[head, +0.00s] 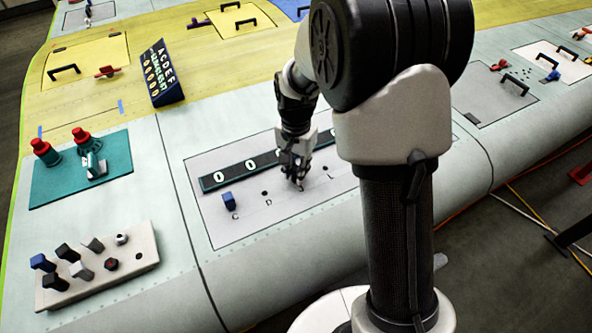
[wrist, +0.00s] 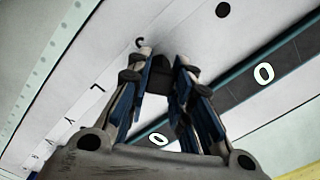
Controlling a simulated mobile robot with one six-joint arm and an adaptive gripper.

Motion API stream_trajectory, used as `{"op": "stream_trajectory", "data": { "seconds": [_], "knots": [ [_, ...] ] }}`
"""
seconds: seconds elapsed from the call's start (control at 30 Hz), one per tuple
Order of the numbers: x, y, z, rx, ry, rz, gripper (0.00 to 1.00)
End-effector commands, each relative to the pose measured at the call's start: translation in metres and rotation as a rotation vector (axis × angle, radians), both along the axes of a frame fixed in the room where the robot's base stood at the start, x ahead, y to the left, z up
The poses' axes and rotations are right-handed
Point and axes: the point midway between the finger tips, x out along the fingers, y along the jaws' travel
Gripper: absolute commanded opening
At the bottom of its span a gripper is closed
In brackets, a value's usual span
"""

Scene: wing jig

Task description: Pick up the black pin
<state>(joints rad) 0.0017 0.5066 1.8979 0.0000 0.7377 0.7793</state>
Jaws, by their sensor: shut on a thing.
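My gripper (head: 298,172) is low over the grey panel, just in front of the dark strip of white zeros. In the wrist view its blue-padded fingers (wrist: 160,82) are closed on the black pin (wrist: 160,74), of which only a dark end shows between the tips. The fingers hide most of the pin in the head view. I cannot tell whether the pin touches the panel or sits in a hole.
A blue pin (head: 229,201) stands on the grey panel (head: 215,227) near letter C, with an open hole (head: 264,193) beside it. A beige rack (head: 140,262) with several pins lies front left. A teal tray (head: 118,150) with red-topped items and a dark letter sign (head: 164,75) are behind.

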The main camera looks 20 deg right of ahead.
Motion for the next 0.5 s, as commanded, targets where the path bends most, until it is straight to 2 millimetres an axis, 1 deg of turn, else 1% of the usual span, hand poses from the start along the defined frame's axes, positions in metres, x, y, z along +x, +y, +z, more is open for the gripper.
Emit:
{"op": "stream_trajectory", "data": {
  "seconds": [0.17,0.27,0.37,0.5],
  "knots": [
    [0.001,0.000,0.014,0.000,-0.004,0.000,0.00],
    [0.001,0.000,0.031,0.000,-0.006,0.000,0.00],
    [0.002,0.000,0.055,0.000,-0.007,0.000,0.00],
    [0.002,0.000,0.099,0.000,-0.008,0.000,0.00]
  ]
}}
